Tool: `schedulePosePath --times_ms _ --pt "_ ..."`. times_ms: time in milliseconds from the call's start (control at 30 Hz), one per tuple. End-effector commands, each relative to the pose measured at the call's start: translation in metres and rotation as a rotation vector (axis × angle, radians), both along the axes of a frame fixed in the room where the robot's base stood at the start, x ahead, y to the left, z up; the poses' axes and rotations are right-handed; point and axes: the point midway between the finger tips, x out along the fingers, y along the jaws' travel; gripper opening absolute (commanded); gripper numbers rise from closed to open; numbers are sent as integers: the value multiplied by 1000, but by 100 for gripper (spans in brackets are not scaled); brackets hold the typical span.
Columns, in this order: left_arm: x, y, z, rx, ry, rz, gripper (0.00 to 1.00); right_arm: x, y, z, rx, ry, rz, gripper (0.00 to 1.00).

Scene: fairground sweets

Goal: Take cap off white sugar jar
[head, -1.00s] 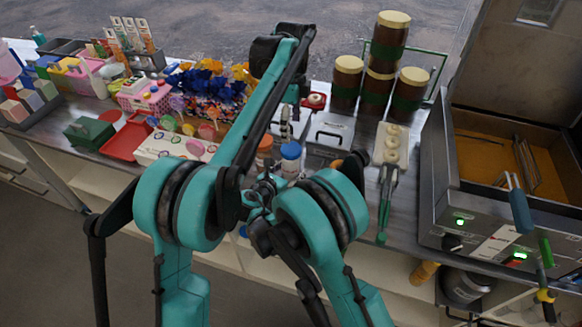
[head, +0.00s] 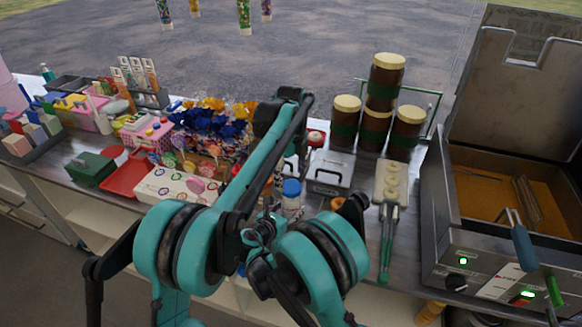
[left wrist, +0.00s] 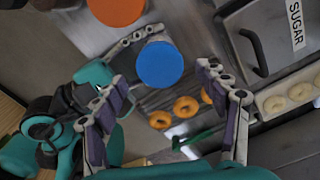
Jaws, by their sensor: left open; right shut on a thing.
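The white sugar jar (head: 292,206) has a pale body and a blue cap (head: 291,187). It stands upright in front of the grey lidded box in the head view. The blue cap (left wrist: 160,65) is on top, seen from above in the left wrist view. My left gripper (left wrist: 163,105) is open, its two fingers spread wide, with the cap just beyond and between them, not gripped. My right gripper (left wrist: 138,40) is shut on the jar below the cap. The jar's body is mostly hidden under the cap in the left wrist view.
An orange lid (left wrist: 117,10) is close beside the blue cap. A grey box labelled SUGAR (left wrist: 270,50) is to the right. A tray of doughnuts (head: 391,180), stacked brown jars (head: 376,125) and a fryer (head: 500,255) stand right; sweets and a red tray (head: 125,178) stand left.

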Motion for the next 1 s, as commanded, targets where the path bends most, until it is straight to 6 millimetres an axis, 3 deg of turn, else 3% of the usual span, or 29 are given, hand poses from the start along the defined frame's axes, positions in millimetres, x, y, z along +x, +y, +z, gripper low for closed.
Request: schedulePosePath --times_ms 200,567,767,800,1000 --pt "0 0 -26 0 0 1 73 0 0 -1 1 0 0 0" --pt "0 0 -32 0 0 2 73 0 0 -1 2 1 0 0" --pt "0 0 -32 0 0 2 23 0 0 -1 2 1 0 0" --pt "0 0 -32 0 0 2 19 0 0 -1 1 0 0 0" --pt "0 0 -32 0 0 85 19 0 0 -1 1 0 0 0"
